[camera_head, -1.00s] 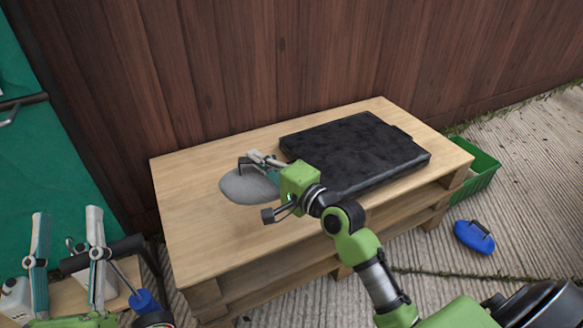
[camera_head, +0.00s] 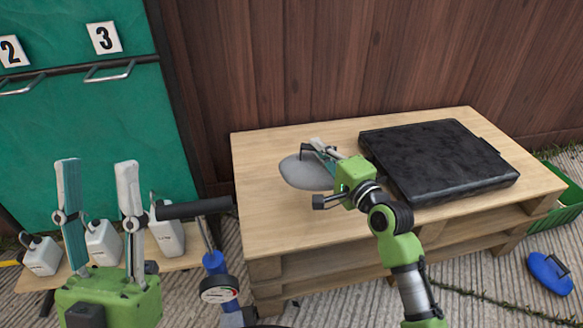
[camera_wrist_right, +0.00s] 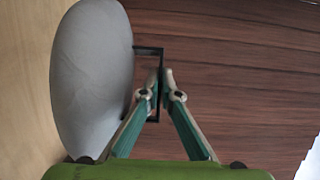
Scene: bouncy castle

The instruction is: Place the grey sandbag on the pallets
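The grey sandbag (camera_head: 303,174), an oval bag with a black handle, lies on the bare left part of the wooden pallets (camera_head: 262,206). My right gripper (camera_head: 318,148) is at the handle, with its fingers low over the bag's right side. In the right wrist view, the grey bag (camera_wrist_right: 92,75) fills the left, and the gripper's fingertips (camera_wrist_right: 165,82) come close together with the handle bar between them. The bag's underside is hidden. My left gripper (camera_head: 97,180) is open and empty, pointing up at the left, away from the pallets.
A black slab (camera_head: 435,160) covers the right of the pallets. A green crate (camera_head: 562,212) and a blue bag (camera_head: 548,274) are on the ground at right. White bottles (camera_head: 104,243) and a blue pump with a gauge (camera_head: 218,278) stand at left. A wooden fence is behind.

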